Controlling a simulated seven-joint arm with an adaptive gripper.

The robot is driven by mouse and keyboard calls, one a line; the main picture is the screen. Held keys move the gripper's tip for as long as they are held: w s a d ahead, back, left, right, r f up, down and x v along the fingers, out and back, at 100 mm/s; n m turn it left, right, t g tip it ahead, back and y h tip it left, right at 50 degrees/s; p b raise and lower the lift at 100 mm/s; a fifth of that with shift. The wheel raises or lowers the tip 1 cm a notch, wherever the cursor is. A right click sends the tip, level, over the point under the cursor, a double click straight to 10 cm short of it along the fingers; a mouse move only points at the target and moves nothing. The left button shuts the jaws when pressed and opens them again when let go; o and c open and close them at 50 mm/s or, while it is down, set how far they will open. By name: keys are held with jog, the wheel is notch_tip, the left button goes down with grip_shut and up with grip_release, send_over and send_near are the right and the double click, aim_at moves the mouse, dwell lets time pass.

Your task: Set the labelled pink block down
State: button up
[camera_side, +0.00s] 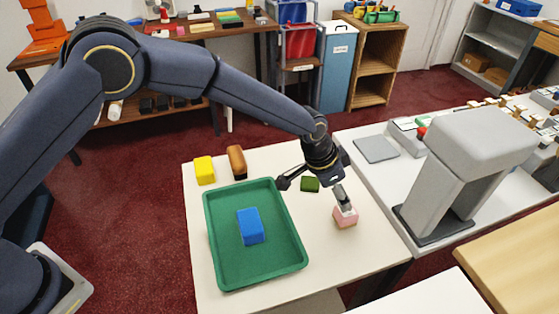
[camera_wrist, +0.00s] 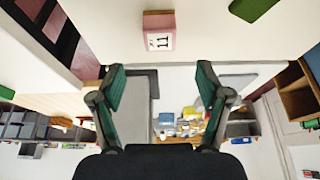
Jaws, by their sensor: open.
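The labelled pink block (camera_side: 345,219) stands on the white table, right of the green tray, in the side view. In the wrist view the pink block (camera_wrist: 160,21) shows at the top centre, with a white label reading 11. My gripper (camera_side: 314,192) is open, its fingers spread wide. One finger overlaps the top of the block in the side view; whether it touches cannot be told. In the wrist view the gripper (camera_wrist: 160,70) has nothing between its fingertips, and the block lies beyond them, roughly centred.
A dark green block (camera_side: 310,184) lies just left of the pink one. The green tray (camera_side: 291,256) holds a blue block (camera_side: 250,227). Yellow (camera_side: 204,170) and brown (camera_side: 237,161) blocks sit behind it. A large grey stand (camera_side: 450,180) rises at the right. The table's front is bare.

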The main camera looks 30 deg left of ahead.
jog(key=s+a+r+n+t+y, duration=0.15)
jog(key=s+a+r, duration=0.25)
jog(key=a+r, duration=0.65)
jog(key=s+a+r+n, duration=0.3)
jog(key=a+r, duration=0.7)
jog(key=r, duration=0.1)
jog(key=s+a+n+y, duration=0.1)
jog(key=s+a+n, duration=0.1)
jog(key=s+a, duration=0.5)
jog(key=s+a+r+n, duration=0.1)
jog(key=s+a+n, duration=0.1)
jog(key=s+a, duration=0.6)
jog(key=s+t, duration=0.1)
jog(key=s, duration=0.5)
jog(key=shift+s+r+y, duration=0.2)
jog(key=shift+y, duration=0.15)
jog(key=shift+n, duration=0.25)
